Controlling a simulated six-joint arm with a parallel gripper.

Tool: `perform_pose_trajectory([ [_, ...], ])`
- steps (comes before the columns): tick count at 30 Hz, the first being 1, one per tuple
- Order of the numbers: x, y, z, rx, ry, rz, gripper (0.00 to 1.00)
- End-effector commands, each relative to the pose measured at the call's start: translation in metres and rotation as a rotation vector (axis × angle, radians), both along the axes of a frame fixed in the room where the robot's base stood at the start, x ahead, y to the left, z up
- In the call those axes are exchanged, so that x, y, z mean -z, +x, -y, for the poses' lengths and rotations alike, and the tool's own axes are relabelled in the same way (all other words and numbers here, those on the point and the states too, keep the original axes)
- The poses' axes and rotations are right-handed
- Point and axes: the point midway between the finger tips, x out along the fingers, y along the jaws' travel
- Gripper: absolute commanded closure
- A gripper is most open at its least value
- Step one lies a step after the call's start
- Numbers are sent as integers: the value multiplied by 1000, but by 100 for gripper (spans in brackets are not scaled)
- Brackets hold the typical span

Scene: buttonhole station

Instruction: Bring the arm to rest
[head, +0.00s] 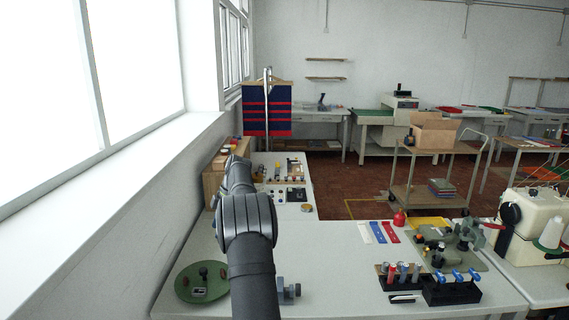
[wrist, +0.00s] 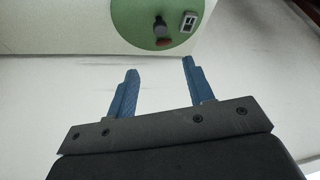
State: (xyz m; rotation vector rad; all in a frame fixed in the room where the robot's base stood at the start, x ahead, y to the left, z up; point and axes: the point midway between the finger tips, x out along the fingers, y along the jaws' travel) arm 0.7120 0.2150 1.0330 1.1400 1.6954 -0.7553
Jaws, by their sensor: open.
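My gripper (wrist: 160,68) shows in the wrist view with its two blue fingers apart and nothing between them. Its fingertips point toward a pale surface and stand apart from the round green mat (wrist: 128,32). In the head view my dark arm rises from the bottom edge over the near white table (head: 340,285). I cannot make out the gripper's fingers there. The green mat (head: 186,291) lies left of the arm, with small dark and grey parts on it.
A black rack (head: 452,293) with blue-topped tools and a row of bottles (head: 402,272) stand at the right. A sewing machine (head: 535,225) is beyond them. The table's middle is clear. A window wall (head: 150,170) bounds the left.

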Motion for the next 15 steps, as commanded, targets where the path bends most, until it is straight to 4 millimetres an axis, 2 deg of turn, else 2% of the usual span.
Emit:
perform_pose_trajectory([
  [1, 15, -4, -6, -4, -2, -10, 52],
  [15, 102, -17, -40, -3, -1, -8, 52],
])
